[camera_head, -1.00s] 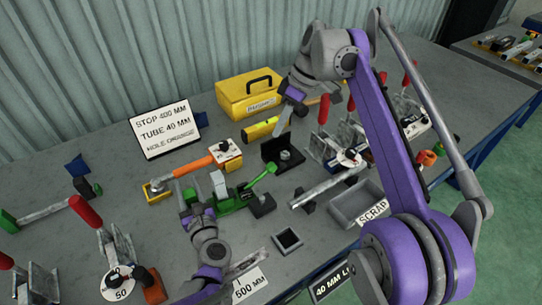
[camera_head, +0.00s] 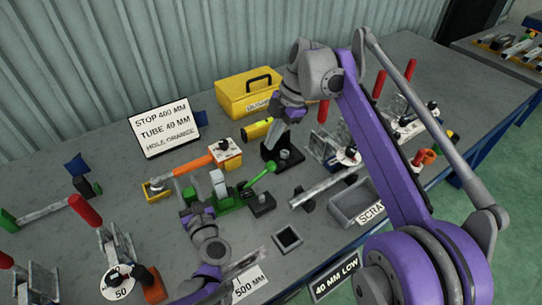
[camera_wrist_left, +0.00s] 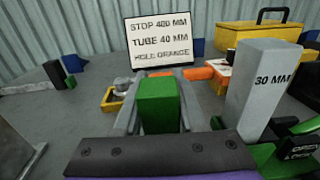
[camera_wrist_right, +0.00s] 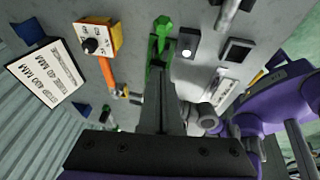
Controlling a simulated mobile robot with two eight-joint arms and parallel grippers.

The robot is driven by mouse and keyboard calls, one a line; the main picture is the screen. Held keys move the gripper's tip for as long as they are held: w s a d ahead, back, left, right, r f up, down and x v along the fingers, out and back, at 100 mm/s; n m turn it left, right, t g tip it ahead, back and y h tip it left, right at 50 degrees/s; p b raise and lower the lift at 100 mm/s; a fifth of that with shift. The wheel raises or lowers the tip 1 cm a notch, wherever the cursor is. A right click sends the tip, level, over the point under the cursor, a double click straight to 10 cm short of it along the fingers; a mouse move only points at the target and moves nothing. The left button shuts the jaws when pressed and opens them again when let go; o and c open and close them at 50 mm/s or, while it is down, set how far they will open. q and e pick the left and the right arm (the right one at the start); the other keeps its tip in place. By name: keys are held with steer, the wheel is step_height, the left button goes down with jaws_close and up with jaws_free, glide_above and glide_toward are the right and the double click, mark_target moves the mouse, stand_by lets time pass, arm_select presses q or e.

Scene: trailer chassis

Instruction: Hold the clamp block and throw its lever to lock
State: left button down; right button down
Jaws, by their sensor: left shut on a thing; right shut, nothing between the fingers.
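The green clamp block (camera_head: 228,203) stands mid-bench, with a grey upright block (camera_head: 218,184) marked 30 MM in the left wrist view (camera_wrist_left: 262,90). Its green lever (camera_head: 262,176) slants up to the right; its knob also shows in the right wrist view (camera_wrist_right: 163,24). My left gripper (camera_head: 197,212) is shut on a green part of the clamp block (camera_wrist_left: 158,105), between its fingers in the left wrist view. My right gripper (camera_head: 272,146) is shut and empty, pointing down behind the lever. In the right wrist view its fingertips (camera_wrist_right: 163,60) overlap the lever; contact cannot be told.
An orange-handled tool (camera_head: 185,170) lies behind the clamp. A grey scrap tray (camera_head: 355,203) and a tube (camera_head: 325,188) lie to the right. A red-handled clamp (camera_head: 115,245) stands at left.

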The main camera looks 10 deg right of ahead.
mark_target(271, 165)
steer(key=f, duration=0.4)
steer(key=w+f, duration=0.1)
steer(key=f, duration=0.2)
steer(key=shift+a, duration=0.15)
steer(key=shift+w+d+f, duration=0.1)
steer(key=shift+d+f, duration=0.1)
steer(key=shift+f, duration=0.2)
steer(key=shift+w+d+f+y, duration=0.2)
steer(key=shift+d+f+y, duration=0.4)
steer(key=shift+d+f, duration=0.4)
